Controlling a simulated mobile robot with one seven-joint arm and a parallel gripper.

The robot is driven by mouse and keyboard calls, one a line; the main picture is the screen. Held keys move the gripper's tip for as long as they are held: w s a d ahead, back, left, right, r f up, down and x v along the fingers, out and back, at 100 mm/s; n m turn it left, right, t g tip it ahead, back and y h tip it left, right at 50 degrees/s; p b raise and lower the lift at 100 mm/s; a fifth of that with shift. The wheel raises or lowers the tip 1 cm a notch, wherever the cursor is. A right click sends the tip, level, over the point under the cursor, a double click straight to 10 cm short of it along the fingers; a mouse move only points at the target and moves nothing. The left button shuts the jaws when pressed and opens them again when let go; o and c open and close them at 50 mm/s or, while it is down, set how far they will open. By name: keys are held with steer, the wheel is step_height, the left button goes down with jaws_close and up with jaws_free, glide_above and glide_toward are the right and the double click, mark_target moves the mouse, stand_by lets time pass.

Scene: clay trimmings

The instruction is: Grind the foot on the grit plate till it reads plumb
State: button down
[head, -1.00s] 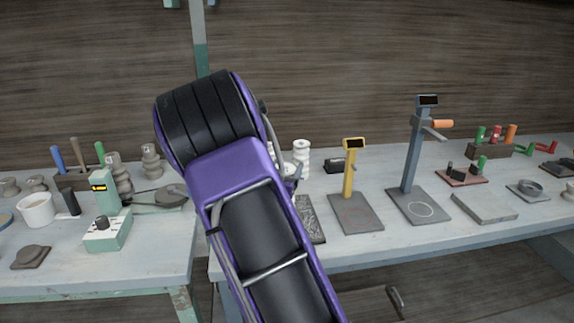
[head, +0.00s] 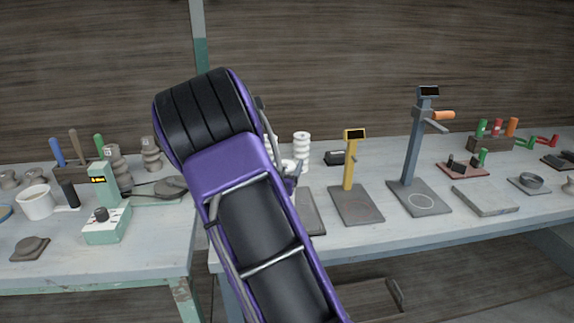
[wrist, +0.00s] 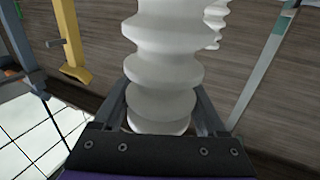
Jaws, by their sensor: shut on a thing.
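In the wrist view my gripper (wrist: 161,108) is shut on a white ribbed piece (wrist: 162,52), one finger on each side. The piece runs out of the top of that view, so its far end is hidden. In the head view my arm hides most of the gripper and the held piece. A flat dark plate (head: 312,214), perhaps the grit plate, lies partly behind my arm. A yellow stand (head: 349,172) and a taller blue-grey stand (head: 412,152) each carry a small display; both displays look dark.
Another white ribbed piece (head: 302,150) stands behind the dark plate. A small black box (head: 334,158), a grey slab (head: 485,198) and a rack (head: 490,143) are on the right bench. A green device with a lit display (head: 105,205) and a white cup (head: 36,201) are on the left bench.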

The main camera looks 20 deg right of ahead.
steer(key=shift+f+b, duration=0.5)
steer(key=shift+b, duration=0.1)
stand_by(0.4)
steer(key=shift+a, duration=0.1)
steer(key=shift+w+a, duration=1.2)
steer(key=shift+a, duration=2.85)
steer(key=shift+s+d+b, duration=0.4)
steer(key=shift+d+b, duration=0.05)
steer(key=shift+d, duration=0.95)
steer(key=shift+s+d+b, duration=0.4)
steer(key=shift+s+d, duration=0.05)
steer(key=shift+d, duration=0.95)
steer(key=shift+s+d+b, duration=0.4)
steer(key=shift+d+b, duration=0.05)
steer(key=shift+d, duration=0.95)
step_height(320, 180, up, 5)
steer(key=p, duration=0.3)
steer(key=shift+a, duration=0.1)
